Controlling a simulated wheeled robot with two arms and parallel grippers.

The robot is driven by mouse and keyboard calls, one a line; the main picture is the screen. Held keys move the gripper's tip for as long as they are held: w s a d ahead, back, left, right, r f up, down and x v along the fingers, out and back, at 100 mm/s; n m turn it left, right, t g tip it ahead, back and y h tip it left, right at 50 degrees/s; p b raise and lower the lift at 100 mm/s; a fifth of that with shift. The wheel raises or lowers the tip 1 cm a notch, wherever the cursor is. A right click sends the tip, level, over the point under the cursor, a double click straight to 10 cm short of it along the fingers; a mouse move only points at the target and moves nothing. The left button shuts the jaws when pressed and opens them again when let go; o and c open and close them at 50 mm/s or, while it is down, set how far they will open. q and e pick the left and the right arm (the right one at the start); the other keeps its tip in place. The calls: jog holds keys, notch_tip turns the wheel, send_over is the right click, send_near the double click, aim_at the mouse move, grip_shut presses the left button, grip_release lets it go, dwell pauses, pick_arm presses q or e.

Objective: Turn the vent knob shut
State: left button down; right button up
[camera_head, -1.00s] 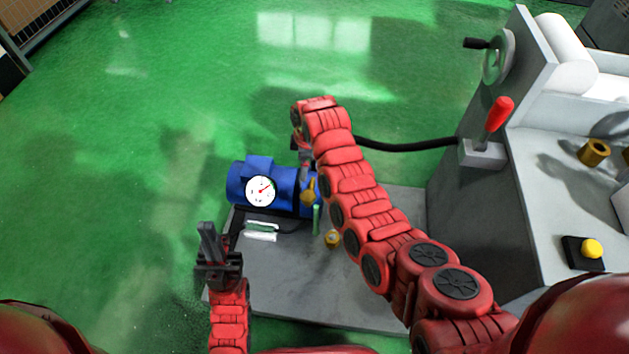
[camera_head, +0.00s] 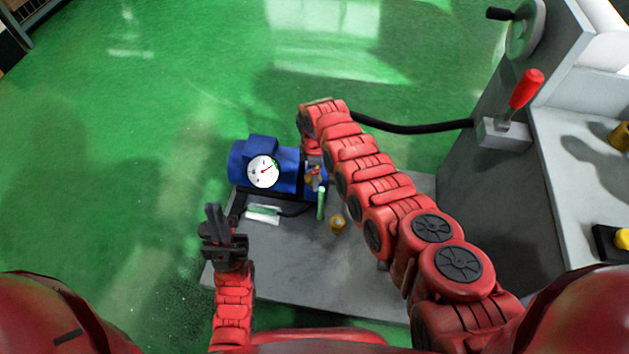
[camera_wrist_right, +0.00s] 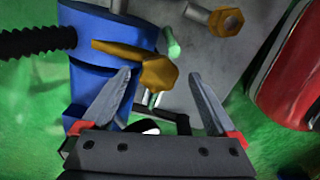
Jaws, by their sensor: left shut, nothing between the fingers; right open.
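A blue cylindrical pump (camera_head: 247,157) with a round white gauge (camera_head: 263,171) lies on the grey plate. A brass lever-like part (camera_wrist_right: 150,68) juts from the pump's end in the right wrist view; I cannot tell for certain that it is the vent knob. A second brass knob (camera_head: 337,224) stands on the plate, and it also shows in the right wrist view (camera_wrist_right: 227,21). My right gripper (camera_wrist_right: 160,78) is open, its fingertips on either side of the brass lever's head, with no clear contact. My left gripper (camera_head: 213,210) is shut and empty, left of the plate.
A small green post (camera_head: 321,203) stands between the pump and the brass knob. A black hose (camera_head: 420,128) runs from the pump area to the grinder (camera_head: 450,170) at right, which carries a red-handled lever (camera_head: 526,90). Green floor at left is clear.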

jog(key=shift+f+b, duration=0.85)
jog(key=shift+f, duration=0.6)
jog(key=c, duration=1.4)
